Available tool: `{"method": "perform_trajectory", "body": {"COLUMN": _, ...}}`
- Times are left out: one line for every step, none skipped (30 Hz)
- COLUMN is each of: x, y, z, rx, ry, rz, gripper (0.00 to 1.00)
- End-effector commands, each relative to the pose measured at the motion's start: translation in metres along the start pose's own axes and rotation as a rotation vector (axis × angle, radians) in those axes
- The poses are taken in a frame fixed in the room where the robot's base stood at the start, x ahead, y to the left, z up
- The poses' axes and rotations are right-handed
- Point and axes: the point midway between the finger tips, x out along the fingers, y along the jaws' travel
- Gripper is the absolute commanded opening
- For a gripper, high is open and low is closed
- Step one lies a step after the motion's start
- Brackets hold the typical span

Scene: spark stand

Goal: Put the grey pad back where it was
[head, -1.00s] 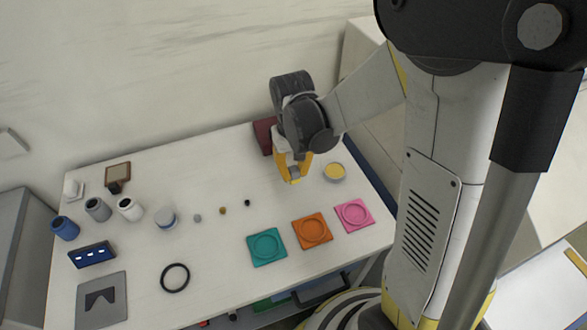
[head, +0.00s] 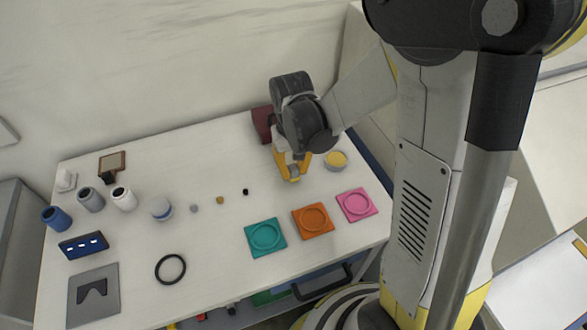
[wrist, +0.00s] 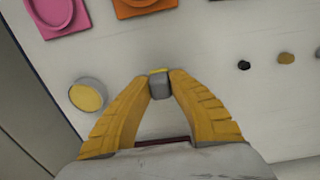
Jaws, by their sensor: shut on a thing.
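The grey pad (wrist: 160,87) is a small grey block with a yellow strip along one edge. My gripper (wrist: 160,84) has both yellow fingers closed on it, and the pad sticks out a little past the fingertips. In the head view my gripper (head: 293,178) points down over the back right part of the white table, left of a round tin with a yellow top (head: 336,160). I cannot tell whether the pad touches the table.
Teal (head: 265,252), orange (head: 313,235) and pink (head: 356,218) square trays line the front right. Small grey, ochre and black pieces (head: 245,192) lie left of my gripper. Jars (head: 90,199), a black ring (head: 170,283) and a grey plate (head: 82,314) are farther left. A dark red object (head: 262,124) stands behind.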

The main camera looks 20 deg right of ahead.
Motion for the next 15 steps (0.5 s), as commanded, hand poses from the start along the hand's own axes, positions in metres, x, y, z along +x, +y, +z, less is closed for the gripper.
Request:
{"method": "perform_trajectory", "body": {"x": 0.0019, "y": 0.0000, "z": 0.0000, "rx": 0.000, "ry": 0.000, "rz": 0.000, "gripper": 0.00}}
{"method": "perform_trajectory", "body": {"x": 0.0026, "y": -0.0001, "z": 0.0000, "rx": 0.000, "ry": 0.000, "rz": 0.000, "gripper": 0.00}}
{"method": "perform_trajectory", "body": {"x": 0.0034, "y": -0.0001, "z": 0.0000, "rx": 0.000, "ry": 0.000, "rz": 0.000, "gripper": 0.00}}
{"method": "perform_trajectory", "body": {"x": 0.0040, "y": -0.0001, "z": 0.0000, "rx": 0.000, "ry": 0.000, "rz": 0.000, "gripper": 0.00}}
{"method": "perform_trajectory", "body": {"x": 0.0046, "y": -0.0001, "z": 0.0000, "rx": 0.000, "ry": 0.000, "rz": 0.000, "gripper": 0.00}}
{"method": "perform_trajectory", "body": {"x": 0.0054, "y": -0.0001, "z": 0.0000, "rx": 0.000, "ry": 0.000, "rz": 0.000, "gripper": 0.00}}
{"method": "perform_trajectory", "body": {"x": 0.0060, "y": -0.0001, "z": 0.0000, "rx": 0.000, "ry": 0.000, "rz": 0.000, "gripper": 0.00}}
{"method": "perform_trajectory", "body": {"x": 0.0066, "y": -0.0001, "z": 0.0000, "rx": 0.000, "ry": 0.000, "rz": 0.000, "gripper": 0.00}}
{"method": "perform_trajectory", "body": {"x": 0.0074, "y": -0.0001, "z": 0.0000, "rx": 0.000, "ry": 0.000, "rz": 0.000, "gripper": 0.00}}
{"method": "perform_trajectory", "body": {"x": 0.0080, "y": -0.0002, "z": 0.0000, "rx": 0.000, "ry": 0.000, "rz": 0.000, "gripper": 0.00}}
{"method": "perform_trajectory", "body": {"x": 0.0086, "y": -0.0002, "z": 0.0000, "rx": 0.000, "ry": 0.000, "rz": 0.000, "gripper": 0.00}}
{"method": "perform_trajectory", "body": {"x": 0.0094, "y": -0.0002, "z": 0.0000, "rx": 0.000, "ry": 0.000, "rz": 0.000, "gripper": 0.00}}
{"method": "perform_trajectory", "body": {"x": 0.0100, "y": -0.0002, "z": 0.0000, "rx": 0.000, "ry": 0.000, "rz": 0.000, "gripper": 0.00}}
{"method": "perform_trajectory", "body": {"x": 0.0106, "y": -0.0002, "z": 0.0000, "rx": 0.000, "ry": 0.000, "rz": 0.000, "gripper": 0.00}}
{"method": "perform_trajectory", "body": {"x": 0.0114, "y": -0.0003, "z": 0.0000, "rx": 0.000, "ry": 0.000, "rz": 0.000, "gripper": 0.00}}
